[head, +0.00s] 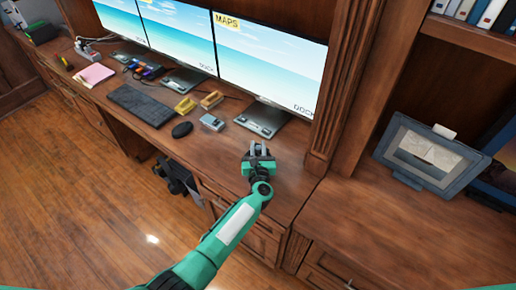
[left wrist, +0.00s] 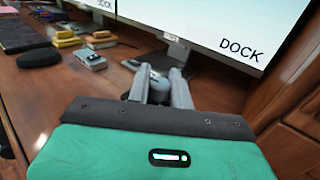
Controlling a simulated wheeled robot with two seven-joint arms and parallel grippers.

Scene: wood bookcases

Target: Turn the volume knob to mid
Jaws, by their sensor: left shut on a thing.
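My left gripper (head: 258,150) is at the desk top, just right of the rightmost monitor's stand. In the left wrist view my left gripper (left wrist: 160,80) has its two grey fingers on either side of a small rounded grey knob (left wrist: 157,89). The fingers are shut on this knob and hide much of it. Any mark showing the knob's setting cannot be made out. In the head view the gripper covers the knob. My right gripper is not in view.
Three monitors stand behind, the rightmost screen (head: 268,65) closest. A black mouse (head: 182,130), a keyboard (head: 143,104), a small grey device (head: 212,122) and yellow items (head: 186,105) lie to the left. A wooden pillar (head: 345,85) rises at the right; a framed picture (head: 430,158) stands beyond.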

